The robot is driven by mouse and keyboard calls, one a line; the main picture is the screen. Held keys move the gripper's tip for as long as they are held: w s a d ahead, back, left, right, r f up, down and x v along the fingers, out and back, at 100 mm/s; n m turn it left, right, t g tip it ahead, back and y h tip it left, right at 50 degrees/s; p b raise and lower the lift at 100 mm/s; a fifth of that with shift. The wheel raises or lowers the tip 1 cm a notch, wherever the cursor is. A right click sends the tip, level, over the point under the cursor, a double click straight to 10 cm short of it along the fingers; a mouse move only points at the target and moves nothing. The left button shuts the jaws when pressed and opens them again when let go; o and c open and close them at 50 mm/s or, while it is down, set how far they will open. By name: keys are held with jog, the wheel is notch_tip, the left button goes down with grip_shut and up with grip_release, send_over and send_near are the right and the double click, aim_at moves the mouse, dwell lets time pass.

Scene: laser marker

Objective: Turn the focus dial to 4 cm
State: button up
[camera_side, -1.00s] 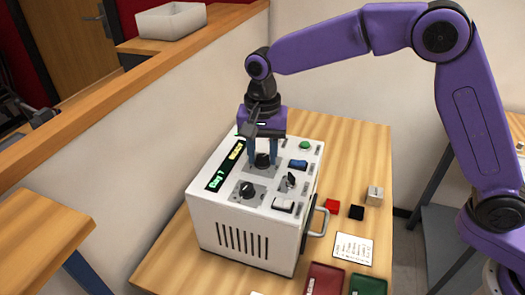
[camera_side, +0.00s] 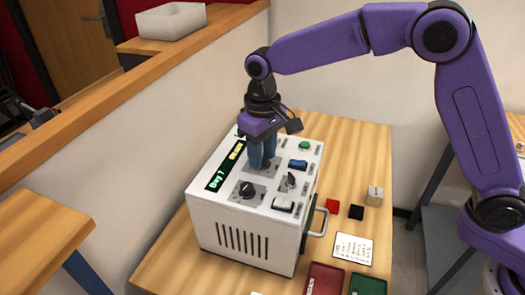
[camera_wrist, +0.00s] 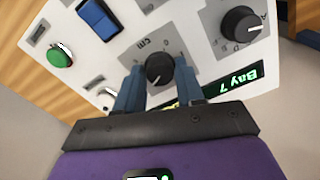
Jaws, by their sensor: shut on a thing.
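The laser marker (camera_side: 248,232) is a white box on the wooden table, with its controls on the top panel. The focus dial (camera_wrist: 159,69) is a black knob with a white pointer line, beside a "cm" label in the wrist view. The numbers around it are too blurred or hidden to read, so I cannot tell its setting. My gripper (camera_side: 262,162) points down onto the panel. Its two blue fingers (camera_wrist: 158,78) sit on either side of the focus dial, shut on it. In the side view the fingers hide the dial.
A second black dial (camera_side: 247,190) with letters, a small switch (camera_side: 290,180), a blue button (camera_side: 298,164), a green button (camera_side: 304,146) and a lit display (camera_side: 225,166) surround it. Red (camera_side: 325,280) and green (camera_side: 367,284) trays, small blocks and a note (camera_side: 353,249) lie right of the box.

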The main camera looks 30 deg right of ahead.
jog(key=shift+n, duration=2)
jog(key=o, duration=1)
jog(key=shift+o, duration=0.2)
notch_tip(320, 180, up, 17)
jog(key=shift+r, duration=0.2)
